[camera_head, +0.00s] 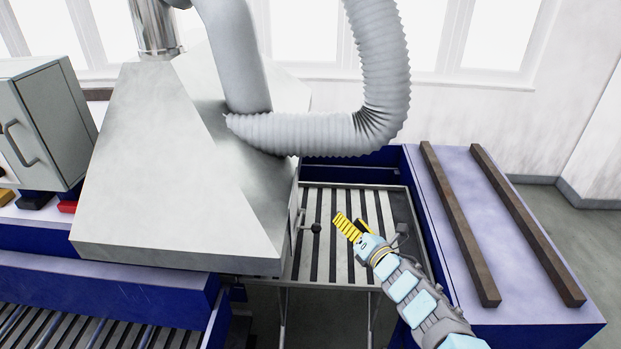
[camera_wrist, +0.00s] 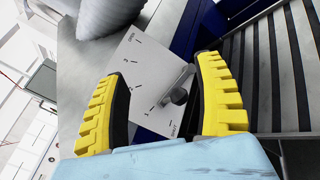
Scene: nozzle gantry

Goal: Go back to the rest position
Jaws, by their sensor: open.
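My gripper (camera_head: 350,224) has yellow ribbed fingers and is at the end of my arm, over the slatted bed to the right of the grey metal hood (camera_head: 150,170). In the wrist view its two fingers (camera_wrist: 163,85) stand wide apart with nothing held between them. A lever with a dark round knob (camera_head: 316,228) sticks out from the hood's right side, a little left of my fingertips. In the wrist view the knob (camera_wrist: 179,96) shows between the fingers, in front of a pale plate (camera_wrist: 140,75) with dark marks. The gripper looks clear of the knob.
A thick grey corrugated hose (camera_head: 385,70) loops from the hood above the slatted bed (camera_head: 335,270). To the right, two brown bars (camera_head: 460,220) lie on a blue-sided table (camera_head: 500,240). A grey cabinet (camera_head: 45,125) stands at left. Open floor shows at far right.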

